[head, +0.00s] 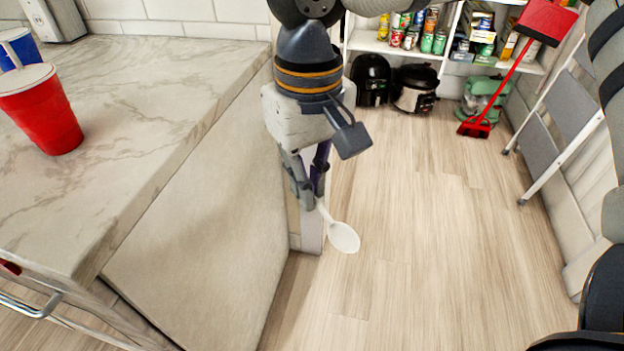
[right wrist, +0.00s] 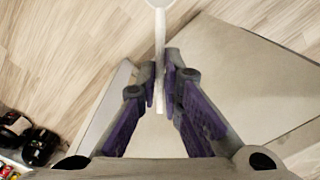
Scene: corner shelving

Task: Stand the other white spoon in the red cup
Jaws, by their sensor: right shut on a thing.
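The red cup (head: 52,118) stands upright on the counter at the left of the head view, with a pale top. A thin white piece (head: 11,54) shows at its far rim, in front of a blue cup (head: 25,48); I cannot tell whether it is a spoon handle. My right gripper (head: 318,203) is shut on the handle of a white spoon (head: 344,238), out past the counter's right side and above the floor. The spoon's bowl points down and away from the fingers. In the right wrist view the handle (right wrist: 160,50) runs between the fingertips. My left gripper is out of view.
The marble counter (head: 130,120) has bare top between the cup and its right edge. Shelves with cans (head: 405,40), a cooker (head: 415,88), a red broom (head: 510,70) and a folded step ladder (head: 560,120) stand at the back right. The wood floor (head: 430,250) is clear.

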